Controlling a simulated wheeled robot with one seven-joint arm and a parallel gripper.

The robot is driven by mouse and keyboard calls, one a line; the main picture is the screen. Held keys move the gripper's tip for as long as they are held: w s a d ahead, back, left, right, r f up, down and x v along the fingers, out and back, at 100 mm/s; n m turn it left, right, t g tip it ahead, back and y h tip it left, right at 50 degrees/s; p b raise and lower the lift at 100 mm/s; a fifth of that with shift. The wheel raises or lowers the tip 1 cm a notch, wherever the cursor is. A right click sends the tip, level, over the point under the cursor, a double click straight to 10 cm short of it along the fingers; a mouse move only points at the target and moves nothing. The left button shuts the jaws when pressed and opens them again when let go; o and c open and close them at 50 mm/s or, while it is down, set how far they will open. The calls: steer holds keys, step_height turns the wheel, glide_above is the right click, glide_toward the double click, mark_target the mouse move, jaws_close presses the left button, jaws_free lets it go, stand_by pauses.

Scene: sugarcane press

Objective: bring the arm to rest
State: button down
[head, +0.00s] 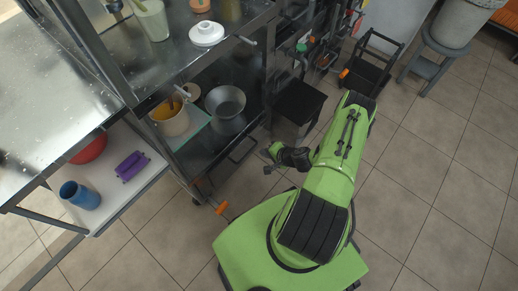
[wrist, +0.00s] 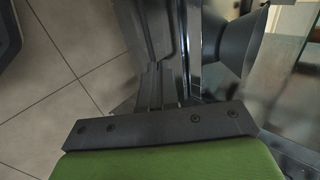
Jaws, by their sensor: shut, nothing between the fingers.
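My green arm rises from its green base and folds over at the elbow. My gripper (head: 268,162) is at the end of the arm, left of the upper link, over the floor beside the steel cart. It is small and dark in the head view, and I see nothing held in it. It is shut. The wrist view shows a green part with a dark bolted plate along the bottom, and tiled floor on the left.
The steel cart (head: 178,62) stands left of my gripper, with a grey bowl (head: 226,102) and a yellow-rimmed pot (head: 169,117) on its lower shelf. A black stool (head: 299,103) stands behind the gripper. Tiled floor (head: 429,190) is open on the right.

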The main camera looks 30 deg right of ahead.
steer(key=shift+s+r, duration=0.2)
steer(key=shift+s, duration=0.05)
